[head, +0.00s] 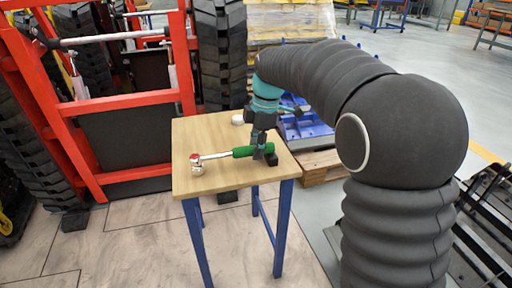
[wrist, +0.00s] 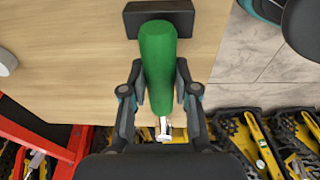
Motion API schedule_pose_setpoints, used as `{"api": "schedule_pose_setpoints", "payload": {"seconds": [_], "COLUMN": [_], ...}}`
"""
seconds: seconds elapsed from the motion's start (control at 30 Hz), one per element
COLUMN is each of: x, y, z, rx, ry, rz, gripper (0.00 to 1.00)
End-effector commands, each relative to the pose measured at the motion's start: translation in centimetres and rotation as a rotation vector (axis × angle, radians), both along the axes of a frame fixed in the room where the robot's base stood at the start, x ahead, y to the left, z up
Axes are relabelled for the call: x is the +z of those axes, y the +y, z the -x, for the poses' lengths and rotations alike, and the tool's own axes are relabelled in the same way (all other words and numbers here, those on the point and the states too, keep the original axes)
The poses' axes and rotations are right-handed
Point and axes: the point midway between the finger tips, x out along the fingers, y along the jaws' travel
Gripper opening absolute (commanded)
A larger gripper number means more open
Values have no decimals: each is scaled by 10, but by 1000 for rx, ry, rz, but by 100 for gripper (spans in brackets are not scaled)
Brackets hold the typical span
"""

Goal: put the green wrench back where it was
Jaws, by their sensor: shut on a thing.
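The green wrench has a thick green handle (head: 243,152) and a silver shaft reaching left to a head end with red on it (head: 196,160), over the wooden table (head: 190,133). My gripper (head: 262,150) is shut on the green handle near its right end. In the wrist view the green handle (wrist: 158,60) lies between both fingers of my gripper (wrist: 160,85), with a bit of silver shaft below. A black block (head: 271,159) is at the handle's end; it also shows in the wrist view (wrist: 133,20). I cannot tell whether the wrench touches the block or the table.
A small white round thing (head: 237,119) stands at the table's back edge. A red frame (head: 130,101) with black tracks is behind and left. A blue item on a pallet (head: 305,130) is behind right.

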Motion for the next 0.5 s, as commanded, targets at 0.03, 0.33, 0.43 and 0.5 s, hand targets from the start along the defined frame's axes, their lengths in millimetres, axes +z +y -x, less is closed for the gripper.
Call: {"api": "schedule_pose_setpoints", "payload": {"seconds": [0.03, 0.33, 0.43, 0.5], "x": [1, -2, -2, -2], "y": [0, 0, 0, 0], "z": [0, 0, 0, 0], "rx": [0, 0, 0, 0], "ry": [-1, 0, 0, 0], "rz": [0, 0, 0, 0], "gripper": [0, 54, 54, 54]}}
